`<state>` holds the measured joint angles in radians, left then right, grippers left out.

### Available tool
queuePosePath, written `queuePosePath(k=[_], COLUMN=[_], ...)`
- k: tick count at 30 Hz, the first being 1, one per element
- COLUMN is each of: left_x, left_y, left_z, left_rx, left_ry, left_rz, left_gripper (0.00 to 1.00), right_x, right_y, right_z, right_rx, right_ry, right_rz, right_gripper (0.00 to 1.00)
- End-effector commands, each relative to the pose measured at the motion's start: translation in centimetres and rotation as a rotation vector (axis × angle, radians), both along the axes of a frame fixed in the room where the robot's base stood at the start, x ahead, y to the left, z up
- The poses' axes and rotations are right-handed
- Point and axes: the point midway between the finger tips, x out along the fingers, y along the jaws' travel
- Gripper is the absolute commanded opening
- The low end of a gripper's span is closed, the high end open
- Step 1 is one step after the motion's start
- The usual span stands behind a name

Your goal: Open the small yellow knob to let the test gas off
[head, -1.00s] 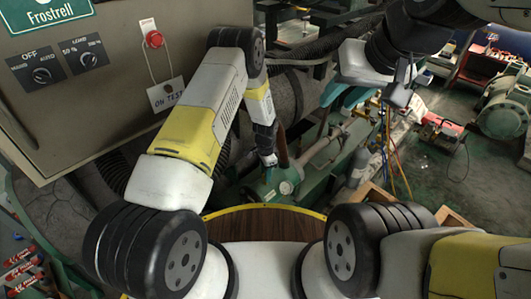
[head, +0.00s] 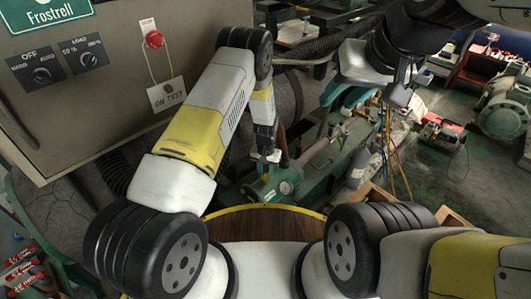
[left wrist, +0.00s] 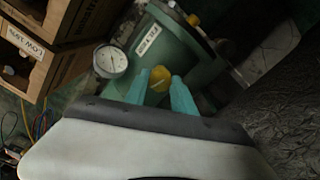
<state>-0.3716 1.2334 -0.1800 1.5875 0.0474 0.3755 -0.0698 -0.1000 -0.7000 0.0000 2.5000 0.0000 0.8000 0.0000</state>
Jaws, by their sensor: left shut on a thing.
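The small yellow knob (left wrist: 160,80) sits on the green vessel (left wrist: 170,45), between the two teal fingertips of my left gripper (left wrist: 161,90) in the left wrist view. The gripper is shut on the knob. In the head view my left gripper (head: 266,156) reaches down to the end of the green vessel (head: 262,190), and the knob is hidden there. A round white pressure gauge (left wrist: 110,61) is beside the knob. My right gripper (head: 343,96), with teal fingers, is up at the right, partly hidden by its own arm.
A second yellow fitting (left wrist: 193,20) and a white label (left wrist: 148,39) are on the vessel. Cardboard boxes (left wrist: 45,65) stand close at the left of the wrist view. A grey control cabinet (head: 110,90) with a hanging tag is left of my left arm. Coloured hoses (head: 387,150) hang at the right.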

Motion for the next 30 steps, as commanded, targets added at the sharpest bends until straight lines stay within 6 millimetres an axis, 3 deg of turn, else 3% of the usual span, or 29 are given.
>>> queuePosePath(k=[23,24,26,30], left_x=[0.14,0.14,0.13,0.08], left_y=[-0.07,-0.07,-0.06,-0.05], left_z=[0.11,0.11,0.1,0.06], left_rx=[-0.001,-0.001,-0.001,-0.001], left_ry=[-0.003,-0.003,-0.003,-0.002], left_rz=[0.098,0.097,0.097,0.097], left_gripper=[0.0,0.38,0.5,0.52], right_x=[0.0,0.0,0.0,0.0], right_y=[0.0,0.0,0.0,0.0], right_z=[0.0,0.0,0.0,0.0], right_rx=[0.0,0.0,0.0,0.0], right_ry=[0.0,0.0,0.0,0.0], right_rz=[0.0,0.0,0.0,0.0], right_gripper=[0.36,0.36,0.36,0.36])
